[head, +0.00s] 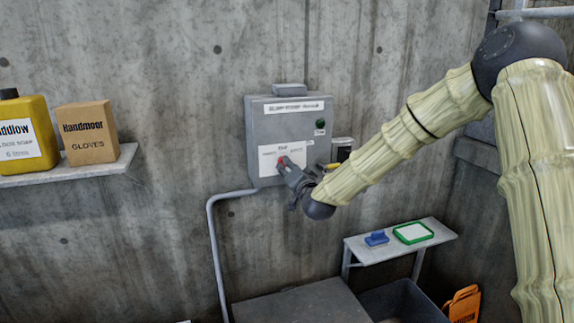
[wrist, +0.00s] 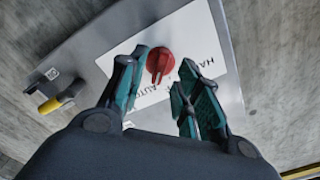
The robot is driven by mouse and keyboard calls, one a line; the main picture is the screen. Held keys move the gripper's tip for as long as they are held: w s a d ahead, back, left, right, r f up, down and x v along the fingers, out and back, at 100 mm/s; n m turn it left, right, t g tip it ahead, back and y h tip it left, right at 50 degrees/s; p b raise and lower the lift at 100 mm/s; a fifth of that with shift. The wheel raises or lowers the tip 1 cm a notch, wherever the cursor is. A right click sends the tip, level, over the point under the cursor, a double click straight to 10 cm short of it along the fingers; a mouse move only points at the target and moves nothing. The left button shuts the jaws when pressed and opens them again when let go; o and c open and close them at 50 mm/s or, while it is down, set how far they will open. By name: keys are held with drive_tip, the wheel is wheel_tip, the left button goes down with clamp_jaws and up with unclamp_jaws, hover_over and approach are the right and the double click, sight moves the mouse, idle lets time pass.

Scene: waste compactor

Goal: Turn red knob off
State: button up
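The red knob (wrist: 160,63) is on a white label plate (wrist: 200,30) on the front of a grey control box (head: 286,118). In the head view the knob (head: 281,161) is a small red spot, partly hidden by my gripper (head: 287,168). In the wrist view my gripper (wrist: 157,85) is open, with its teal-lined fingers on either side of the knob and a little nearer the camera. A gap shows between each finger and the knob, and whether either one touches it is unclear. The label reads AUTO and HA, with the rest hidden.
A green button (head: 320,124) is on the box's upper right. A yellow-handled part (head: 331,166) sticks out at its right side. A shelf (head: 75,166) with a yellow jug (head: 25,135) and a gloves box (head: 86,132) is at left. A low shelf (head: 375,251) stands below right.

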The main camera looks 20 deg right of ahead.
drive_tip(key=shift+w, duration=1.05)
clamp_jaws()
drive_tip(key=shift+a+f+n, duration=0.1)
drive_tip(key=shift+n, duration=0.2)
drive_tip(key=n+b, duration=0.2)
drive_tip(key=n, duration=0.1)
drive_tip(key=shift+f+b, duration=0.1)
drive_tip(key=shift+b, duration=0.25)
drive_tip(key=n+b, duration=0.2)
drive_tip(key=n, duration=0.3)
drive_tip(key=shift+b, duration=0.35)
